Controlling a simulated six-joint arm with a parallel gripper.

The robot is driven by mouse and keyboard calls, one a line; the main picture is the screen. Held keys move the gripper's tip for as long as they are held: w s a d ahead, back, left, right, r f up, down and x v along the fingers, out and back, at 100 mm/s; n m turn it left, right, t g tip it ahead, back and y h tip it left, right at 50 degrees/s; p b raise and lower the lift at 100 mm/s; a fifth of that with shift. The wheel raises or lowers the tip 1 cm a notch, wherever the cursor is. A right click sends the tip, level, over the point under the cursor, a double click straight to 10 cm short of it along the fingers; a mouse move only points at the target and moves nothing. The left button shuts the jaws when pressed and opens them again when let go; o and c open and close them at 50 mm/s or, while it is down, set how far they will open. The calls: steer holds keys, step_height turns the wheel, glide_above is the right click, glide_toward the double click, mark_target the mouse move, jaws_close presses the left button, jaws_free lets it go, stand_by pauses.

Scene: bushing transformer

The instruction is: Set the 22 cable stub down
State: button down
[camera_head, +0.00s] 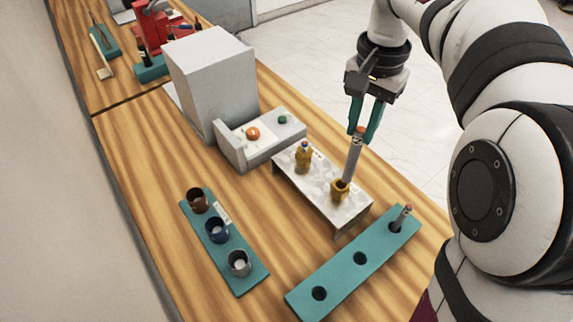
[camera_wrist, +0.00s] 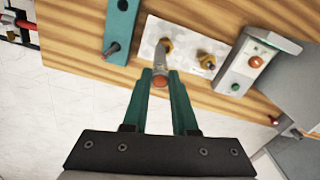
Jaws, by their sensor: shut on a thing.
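A grey cable stub with a copper-coloured end (camera_head: 353,160) stands nearly upright, slightly tilted, between my gripper's teal fingers (camera_head: 364,132). My gripper is shut on its upper part. The stub's lower end is at the mouth of a yellow bushing (camera_head: 340,194) on the pale speckled stand; how deep it sits is hidden. The stub also shows in the wrist view (camera_wrist: 161,64). Its size marking is not legible. A second, similar stub (camera_head: 404,217) stands in the right end of a teal holder (camera_head: 338,277), whose other two holes look empty.
A second yellow bushing (camera_head: 303,159) stands on the speckled stand (camera_head: 318,192). A teal rack (camera_head: 249,277) at left holds brown, blue and grey rings. A grey box (camera_head: 210,85) and a panel with red and green buttons (camera_head: 262,140) are behind. Bare wood lies between the racks.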

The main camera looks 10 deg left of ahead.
steer(key=s+d+f, duration=0.1)
steer(key=s+f, duration=0.5)
steer(key=s, duration=0.4)
steer(key=a+f, duration=1.1)
steer(key=shift+w, duration=0.4)
steer(key=shift+f, duration=0.1)
steer(key=c, duration=0.7)
jaws_free()
